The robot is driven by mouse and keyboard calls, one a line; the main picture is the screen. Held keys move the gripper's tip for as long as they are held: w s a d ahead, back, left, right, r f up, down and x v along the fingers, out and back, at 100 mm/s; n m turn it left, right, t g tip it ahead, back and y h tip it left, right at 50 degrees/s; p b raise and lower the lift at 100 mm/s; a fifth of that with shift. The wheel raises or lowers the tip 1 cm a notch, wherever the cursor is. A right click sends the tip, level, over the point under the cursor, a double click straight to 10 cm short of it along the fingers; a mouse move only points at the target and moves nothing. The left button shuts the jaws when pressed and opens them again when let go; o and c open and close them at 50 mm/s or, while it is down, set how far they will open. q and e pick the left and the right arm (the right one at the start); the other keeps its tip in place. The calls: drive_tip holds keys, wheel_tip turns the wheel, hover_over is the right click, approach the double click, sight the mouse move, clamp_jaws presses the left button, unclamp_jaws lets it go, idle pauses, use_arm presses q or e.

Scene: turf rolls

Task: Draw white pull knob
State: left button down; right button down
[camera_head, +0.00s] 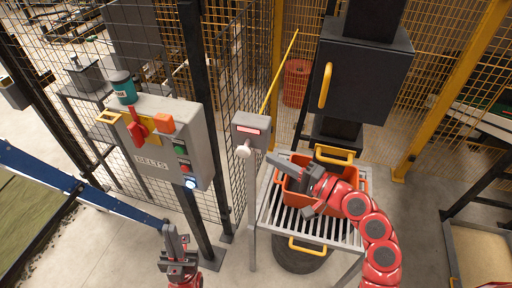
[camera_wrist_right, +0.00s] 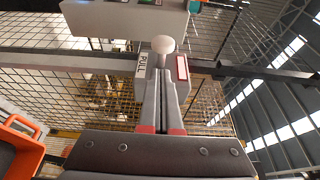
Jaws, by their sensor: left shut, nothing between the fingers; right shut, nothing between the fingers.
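The white pull knob (camera_head: 243,151) sticks out from the lower front of a small grey box (camera_head: 250,128) with a red-and-white label, mounted beside the mesh fence. In the right wrist view the knob (camera_wrist_right: 162,44) is a round white ball, just beyond my fingertips, near the PULL label. My right gripper (camera_head: 272,158) is shut and empty, pointing left at the knob with a small gap in the head view. In the wrist view its fingers (camera_wrist_right: 162,75) are together. My left gripper (camera_head: 169,232) is shut and empty, low in the head view, well away from the knob.
A grey BELTS control panel (camera_head: 153,163) with buttons and a red handle stands left of the knob. An orange crate (camera_head: 292,190) sits on a slatted stand (camera_head: 269,219) under my right arm. A black cabinet (camera_head: 375,80) with a yellow handle is above. Mesh fencing is behind.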

sight(243, 152)
drive_tip(key=p+x, duration=0.1)
drive_tip(key=x, duration=0.5)
drive_tip(key=shift+w+a+p, duration=0.1)
drive_tip(key=shift+a+p, duration=0.05)
drive_tip(key=shift+p, duration=0.2)
